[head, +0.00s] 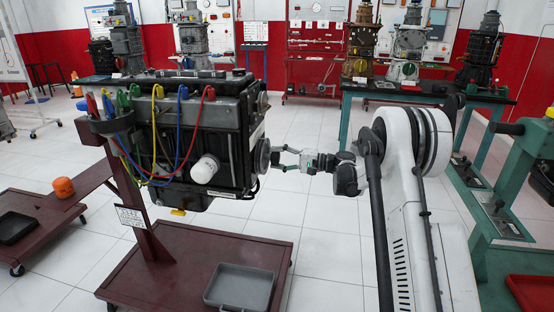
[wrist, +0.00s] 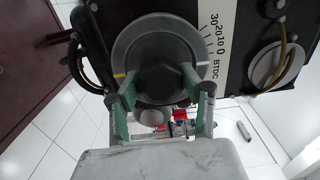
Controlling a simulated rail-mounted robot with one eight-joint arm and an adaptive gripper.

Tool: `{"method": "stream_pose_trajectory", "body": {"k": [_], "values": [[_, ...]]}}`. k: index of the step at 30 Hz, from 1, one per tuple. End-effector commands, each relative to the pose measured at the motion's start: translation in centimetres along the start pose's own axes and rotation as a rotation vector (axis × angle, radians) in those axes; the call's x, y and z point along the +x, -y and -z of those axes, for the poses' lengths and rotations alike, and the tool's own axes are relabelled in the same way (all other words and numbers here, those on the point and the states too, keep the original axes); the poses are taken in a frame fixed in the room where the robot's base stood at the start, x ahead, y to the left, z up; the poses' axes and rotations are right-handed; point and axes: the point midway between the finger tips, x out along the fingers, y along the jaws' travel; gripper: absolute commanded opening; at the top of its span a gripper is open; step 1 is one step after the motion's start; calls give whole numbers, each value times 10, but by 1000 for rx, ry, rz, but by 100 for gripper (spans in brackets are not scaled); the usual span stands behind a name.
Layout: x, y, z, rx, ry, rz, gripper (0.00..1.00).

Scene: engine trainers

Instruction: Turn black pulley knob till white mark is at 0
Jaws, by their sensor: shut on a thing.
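The black pulley (wrist: 129,42) sits on the engine's end face in the wrist view, with a dark knob (wrist: 165,82) at its centre. My gripper (wrist: 165,88) is shut on the knob, one green finger on each side. A short yellowish mark (wrist: 119,75) shows on the pulley's left rim. In the head view my gripper (head: 280,158) reaches the pulley (head: 262,157) from the right.
The engine block (head: 225,125) stands on a maroon stand (head: 190,265) with a grey tray (head: 240,287). In the wrist view, a hose (wrist: 292,55) runs by a round port at right and a black cable (wrist: 72,62) loops at left. Green benches (head: 400,92) stand behind.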

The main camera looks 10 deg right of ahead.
Motion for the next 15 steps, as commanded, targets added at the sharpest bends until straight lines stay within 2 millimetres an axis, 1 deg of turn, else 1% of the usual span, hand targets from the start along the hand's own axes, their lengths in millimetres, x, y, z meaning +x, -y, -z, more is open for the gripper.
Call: {"method": "stream_pose_trajectory", "body": {"k": [8,9,13,15], "values": [[0,0,0,0,0,0,15],[0,0,0,0,0,0,43],[0,0,0,0,0,0,60],[0,0,0,0,0,0,61]]}}
